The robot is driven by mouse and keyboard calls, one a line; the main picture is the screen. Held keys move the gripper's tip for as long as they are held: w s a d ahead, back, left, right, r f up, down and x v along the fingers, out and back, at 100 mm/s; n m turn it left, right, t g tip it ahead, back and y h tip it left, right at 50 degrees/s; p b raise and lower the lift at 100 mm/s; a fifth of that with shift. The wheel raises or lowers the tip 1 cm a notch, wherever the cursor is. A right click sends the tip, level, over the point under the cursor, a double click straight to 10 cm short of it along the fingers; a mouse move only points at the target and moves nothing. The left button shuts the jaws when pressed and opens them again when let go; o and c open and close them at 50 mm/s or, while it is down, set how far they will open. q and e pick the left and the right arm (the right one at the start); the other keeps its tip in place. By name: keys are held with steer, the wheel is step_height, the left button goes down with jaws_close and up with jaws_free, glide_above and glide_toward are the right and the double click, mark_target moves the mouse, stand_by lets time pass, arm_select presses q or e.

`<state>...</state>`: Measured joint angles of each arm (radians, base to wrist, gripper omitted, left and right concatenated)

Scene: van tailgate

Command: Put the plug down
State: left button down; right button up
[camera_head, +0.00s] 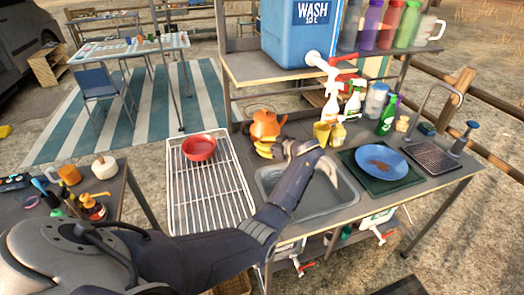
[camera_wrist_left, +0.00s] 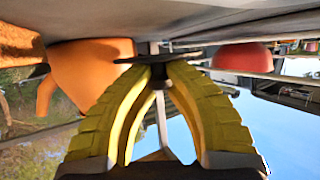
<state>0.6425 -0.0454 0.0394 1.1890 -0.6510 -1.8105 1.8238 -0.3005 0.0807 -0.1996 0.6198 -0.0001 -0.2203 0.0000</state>
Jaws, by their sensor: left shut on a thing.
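My left gripper (camera_head: 264,149) is by the back left corner of the sink (camera_head: 262,182), just in front of the orange kettle (camera_head: 265,124). In the left wrist view its yellow fingers (camera_wrist_left: 158,75) are shut on the black plug (camera_wrist_left: 135,60). The plug shows as a dark flat disc with a stem between the fingertips. It is close to the grey counter, but I cannot tell whether it touches. I cannot make out the plug in the head view. The kettle also shows in the wrist view (camera_wrist_left: 92,68). My right gripper is not in view.
A red bowl (camera_head: 199,147) sits on the wire rack (camera_head: 208,195) to the left. Yellow items (camera_head: 322,134), spray bottles (camera_head: 387,116) and a blue plate (camera_head: 383,160) stand behind and right of the sink. A blue water container (camera_head: 300,35) sits on the shelf above.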

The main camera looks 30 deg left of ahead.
arm_select(q)
steer(key=shift+f, duration=1.35)
steer(key=shift+f, duration=0.1)
steer(key=c, duration=1.4)
jaws_free()
steer(key=shift+c, duration=0.2)
steer(key=v, duration=1.2)
steer(key=shift+w, duration=0.1)
